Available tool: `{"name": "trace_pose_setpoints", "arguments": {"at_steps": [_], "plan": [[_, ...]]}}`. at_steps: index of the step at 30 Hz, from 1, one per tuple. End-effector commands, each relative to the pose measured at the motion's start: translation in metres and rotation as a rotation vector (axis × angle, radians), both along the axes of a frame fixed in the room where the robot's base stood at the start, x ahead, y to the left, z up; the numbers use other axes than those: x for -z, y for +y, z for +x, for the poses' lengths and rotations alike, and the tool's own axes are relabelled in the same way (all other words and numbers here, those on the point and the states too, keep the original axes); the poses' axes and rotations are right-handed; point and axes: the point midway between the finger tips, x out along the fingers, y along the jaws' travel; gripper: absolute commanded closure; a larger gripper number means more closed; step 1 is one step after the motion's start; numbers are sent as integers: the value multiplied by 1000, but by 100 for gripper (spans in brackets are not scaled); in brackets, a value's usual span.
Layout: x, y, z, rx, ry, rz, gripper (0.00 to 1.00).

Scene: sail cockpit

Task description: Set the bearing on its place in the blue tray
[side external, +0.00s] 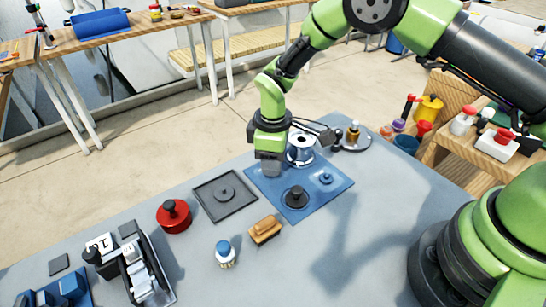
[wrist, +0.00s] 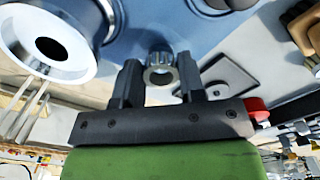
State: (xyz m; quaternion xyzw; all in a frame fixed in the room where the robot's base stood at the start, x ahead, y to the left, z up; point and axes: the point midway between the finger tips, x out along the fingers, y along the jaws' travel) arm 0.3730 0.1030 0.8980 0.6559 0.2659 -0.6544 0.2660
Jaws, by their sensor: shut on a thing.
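My gripper (side external: 270,166) is low over the left back corner of the blue tray (side external: 268,188), pointing down. In the wrist view its two dark fingers (wrist: 160,82) are shut on the bearing (wrist: 159,72), a small grey metal ring with a ribbed outside. The bearing cannot be made out in the side view. The tray holds a silver drum (side external: 301,151) close right of my gripper, a black round part (side external: 296,198) and a small blue part (side external: 325,178). The drum, with its dark centre hole, also shows large at left in the wrist view (wrist: 80,66).
A dark grey square tray (side external: 208,205) lies left of the blue tray. A red round can (side external: 173,218), a wooden brush (side external: 264,230) and a blue-topped brush (side external: 225,252) stand nearer. A round dish (side external: 352,143) is behind right. The table's right front is clear.

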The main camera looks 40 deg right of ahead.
Motion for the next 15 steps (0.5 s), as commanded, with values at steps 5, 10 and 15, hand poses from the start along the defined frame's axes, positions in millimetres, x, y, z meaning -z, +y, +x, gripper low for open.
{"name": "trace_pose_setpoints", "arguments": {"at_steps": [5, 10, 15], "plan": [[0, 0, 0, 0, 0, 0, 86], [2, 0, 0, 0, 0, 0, 86], [5, 0, 0, 0, 1, -1, 86]]}}
